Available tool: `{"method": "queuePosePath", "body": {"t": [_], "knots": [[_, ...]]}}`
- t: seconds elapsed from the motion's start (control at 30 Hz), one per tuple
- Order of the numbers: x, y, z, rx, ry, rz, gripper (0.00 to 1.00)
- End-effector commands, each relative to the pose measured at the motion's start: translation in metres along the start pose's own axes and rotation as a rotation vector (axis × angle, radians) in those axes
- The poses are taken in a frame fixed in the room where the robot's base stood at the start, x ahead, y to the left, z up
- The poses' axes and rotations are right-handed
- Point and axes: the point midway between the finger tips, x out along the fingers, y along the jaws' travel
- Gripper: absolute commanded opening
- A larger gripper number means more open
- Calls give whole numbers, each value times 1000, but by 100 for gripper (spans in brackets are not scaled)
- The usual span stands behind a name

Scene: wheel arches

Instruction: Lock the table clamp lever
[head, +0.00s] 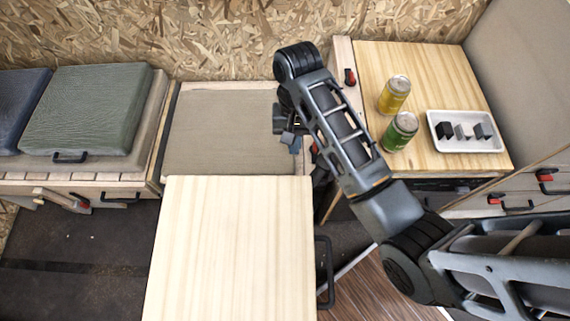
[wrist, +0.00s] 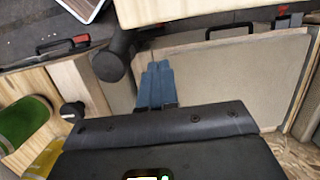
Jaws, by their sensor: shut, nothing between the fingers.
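A light wooden table top (head: 235,250) stands in the near middle of the head view; its edge also shows at the top of the wrist view (wrist: 190,10). A dark, rounded lever-like part (wrist: 116,56) sits below the table's corner in the wrist view, which looks like the clamp lever; in the head view my arm mostly hides that spot. I cannot tell whether it is locked. My gripper (head: 295,144) points down over the beige cushion's right side by the table's far right corner. In the wrist view its blue fingers (wrist: 156,68) are shut and empty, just right of the dark part.
A beige cushion (head: 220,130) lies behind the table. A yellow can (head: 394,95), a green can (head: 400,131) and a white tray (head: 465,145) stand on the right wooden counter (head: 430,65). A black handle (head: 325,272) juts from the table's right side. A chipboard wall closes the back.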

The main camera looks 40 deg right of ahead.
Motion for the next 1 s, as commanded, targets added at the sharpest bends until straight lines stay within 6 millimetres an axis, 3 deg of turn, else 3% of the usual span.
{"method": "queuePosePath", "body": {"t": [0.3,0.47,1.0], "knots": [[1,0,0,0,0,0,0],[12,0,0,-1,-2,1,0],[111,0,1,-1,-3,2,0]]}}
